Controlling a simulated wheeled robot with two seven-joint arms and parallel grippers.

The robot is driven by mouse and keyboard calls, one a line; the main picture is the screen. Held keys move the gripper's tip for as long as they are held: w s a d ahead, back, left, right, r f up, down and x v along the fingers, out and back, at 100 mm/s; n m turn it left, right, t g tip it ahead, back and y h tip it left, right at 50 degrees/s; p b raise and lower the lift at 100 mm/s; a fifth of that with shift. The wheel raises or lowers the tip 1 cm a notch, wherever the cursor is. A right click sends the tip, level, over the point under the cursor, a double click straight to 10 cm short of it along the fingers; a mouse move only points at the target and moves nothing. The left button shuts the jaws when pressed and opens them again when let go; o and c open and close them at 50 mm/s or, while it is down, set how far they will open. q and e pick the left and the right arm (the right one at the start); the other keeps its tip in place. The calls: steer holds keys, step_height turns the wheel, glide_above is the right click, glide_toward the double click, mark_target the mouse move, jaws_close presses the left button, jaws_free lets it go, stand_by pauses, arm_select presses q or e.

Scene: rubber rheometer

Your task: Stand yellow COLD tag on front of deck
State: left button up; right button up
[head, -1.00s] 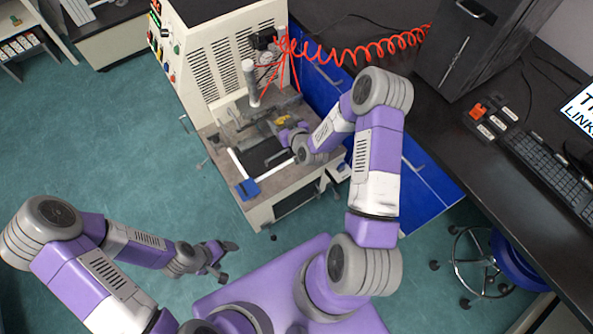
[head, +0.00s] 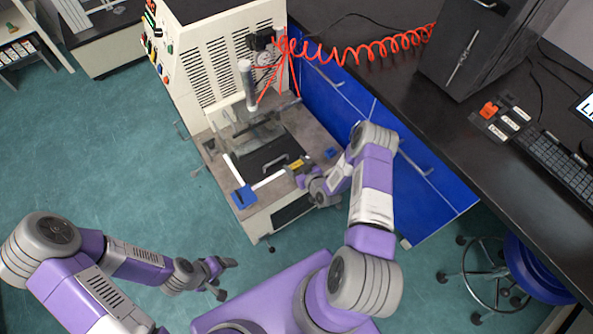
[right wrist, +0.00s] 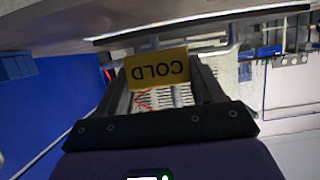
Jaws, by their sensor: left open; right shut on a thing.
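The yellow COLD tag (right wrist: 157,70) is between the fingers of my right gripper (right wrist: 160,82) in the right wrist view, its lettering upside down there. My right gripper is shut on it. In the head view, the tag (head: 297,165) shows as a small yellow patch at my right gripper (head: 301,173), over the front right part of the machine's deck (head: 312,141). I cannot tell whether the tag touches the deck. My left gripper (head: 224,278) is open and empty, low over the floor at the left, away from the machine.
The deck holds a dark plate (head: 268,156), a clear guard (head: 254,134), a white bar and a blue block (head: 243,196) at the front left corner. A second small blue block (head: 332,152) lies at right. Blue cabinets (head: 345,95) stand close on the right.

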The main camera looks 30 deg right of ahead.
mark_target(296, 169)
step_height(296, 169, down, 3)
steer(key=shift+r+b, duration=0.1)
steer(key=shift+b, duration=0.4)
steer(key=o, duration=1)
